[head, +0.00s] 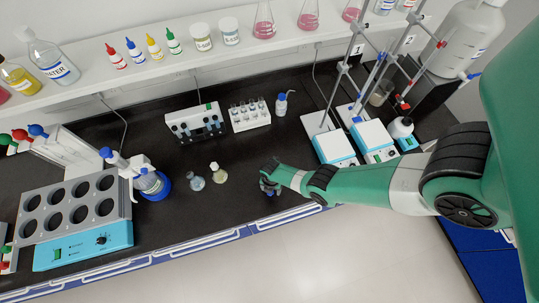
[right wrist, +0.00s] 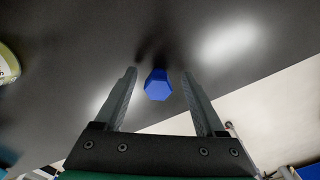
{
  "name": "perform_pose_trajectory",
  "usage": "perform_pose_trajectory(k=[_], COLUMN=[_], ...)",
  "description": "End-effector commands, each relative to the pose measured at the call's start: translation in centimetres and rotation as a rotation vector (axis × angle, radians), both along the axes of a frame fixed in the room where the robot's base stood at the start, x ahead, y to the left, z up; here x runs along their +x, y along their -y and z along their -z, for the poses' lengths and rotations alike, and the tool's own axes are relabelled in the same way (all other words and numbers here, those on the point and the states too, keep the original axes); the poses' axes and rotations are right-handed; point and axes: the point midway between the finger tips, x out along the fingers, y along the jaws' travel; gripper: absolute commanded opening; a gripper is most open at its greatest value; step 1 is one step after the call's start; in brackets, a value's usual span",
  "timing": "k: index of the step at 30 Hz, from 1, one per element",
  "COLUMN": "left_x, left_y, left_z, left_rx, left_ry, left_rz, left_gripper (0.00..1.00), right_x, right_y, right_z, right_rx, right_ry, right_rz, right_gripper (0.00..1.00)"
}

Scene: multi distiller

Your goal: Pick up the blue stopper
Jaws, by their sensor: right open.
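The blue stopper (right wrist: 157,86) stands out against the black bench top in the right wrist view. It looks like a small blue block with a faceted top. My right gripper (right wrist: 158,76) is open, with one finger on each side of the stopper and a visible gap to both. I cannot tell how far below the fingertips the stopper lies. In the head view my right gripper (head: 268,186) is low over the bench near its front edge and mostly hides the stopper. My left gripper is in neither view.
Two small flasks (head: 195,183) (head: 219,174) stand just left of my right gripper. A tube rack (head: 249,117) and a pipette-like device box (head: 195,124) are behind. Hotplates (head: 336,149) with stands are to the right. The bench's front edge (head: 250,229) is close.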

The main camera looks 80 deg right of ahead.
Motion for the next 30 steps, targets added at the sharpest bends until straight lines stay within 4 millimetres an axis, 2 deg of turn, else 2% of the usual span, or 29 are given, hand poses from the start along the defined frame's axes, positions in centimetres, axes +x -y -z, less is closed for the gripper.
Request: perform_pose_trajectory(k=[1,7,19,30], left_x=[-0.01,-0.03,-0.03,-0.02], left_y=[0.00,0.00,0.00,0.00], left_z=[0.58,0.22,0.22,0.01], left_rx=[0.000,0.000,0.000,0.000], left_ry=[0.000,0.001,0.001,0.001], left_rz=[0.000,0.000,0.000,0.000], left_gripper=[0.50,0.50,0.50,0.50], right_x=[0.02,0.02,0.03,0.05], right_y=[0.05,0.04,0.04,0.03], right_z=[0.58,0.24,0.24,0.01], right_rx=[0.000,0.000,0.000,0.000], right_ry=[0.001,0.001,0.001,0.001], right_rz=[0.001,0.001,0.001,0.000], right_gripper=[0.72,0.72,0.00,0.00])
